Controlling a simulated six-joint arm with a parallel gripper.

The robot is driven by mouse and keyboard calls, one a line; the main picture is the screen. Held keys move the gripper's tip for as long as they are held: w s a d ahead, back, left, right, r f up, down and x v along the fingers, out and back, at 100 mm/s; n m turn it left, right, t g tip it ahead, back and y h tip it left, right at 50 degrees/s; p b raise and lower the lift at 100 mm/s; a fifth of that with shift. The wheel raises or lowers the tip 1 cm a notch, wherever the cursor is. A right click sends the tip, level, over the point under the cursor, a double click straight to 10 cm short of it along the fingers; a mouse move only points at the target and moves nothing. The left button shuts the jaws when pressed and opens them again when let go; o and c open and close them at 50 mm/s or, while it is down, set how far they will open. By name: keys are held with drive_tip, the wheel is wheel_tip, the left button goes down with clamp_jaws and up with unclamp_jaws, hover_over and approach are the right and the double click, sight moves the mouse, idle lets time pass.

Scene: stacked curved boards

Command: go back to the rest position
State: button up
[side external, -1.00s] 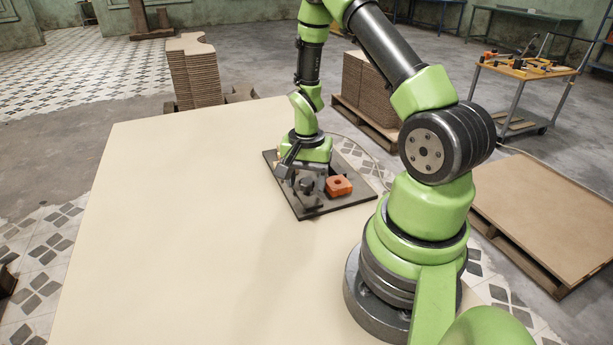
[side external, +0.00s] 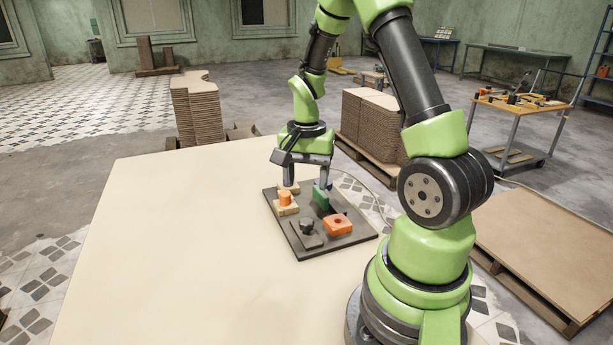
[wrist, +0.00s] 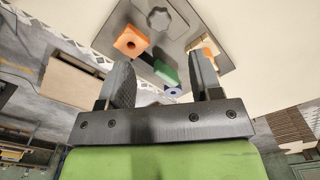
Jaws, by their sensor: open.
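My gripper (side external: 306,184) is open, fingers pointing down over the back part of a dark square board (side external: 335,242). On the board are an orange block with a hole (side external: 338,224), a dark grey piece with a knob (side external: 307,230), a beige block with an orange cylinder (side external: 286,202) and a green block (side external: 321,199). The fingers partly hide the back of the board.
The board lies on a large cream tabletop (side external: 170,250) that is otherwise bare to the left and front. Stacks of curved brown boards (side external: 198,112) stand on the floor behind. A pallet with a flat brown sheet (side external: 550,240) lies at the right.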

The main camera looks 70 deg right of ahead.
drive_tip(key=s+a+r+n+t+y, duration=0.1)
drive_tip(key=s+a+r+n+t, duration=0.2)
drive_tip(key=a+r+n, duration=0.3)
drive_tip(key=s+a+r+n+t+y, duration=0.1)
drive_tip(key=s+a+r+n+t, duration=0.3)
drive_tip(key=a+r, duration=0.7)
drive_tip(key=shift+s+a+r+n, duration=0.35)
drive_tip(key=shift+s+a+n, duration=0.15)
drive_tip(key=shift+n, duration=0.5)
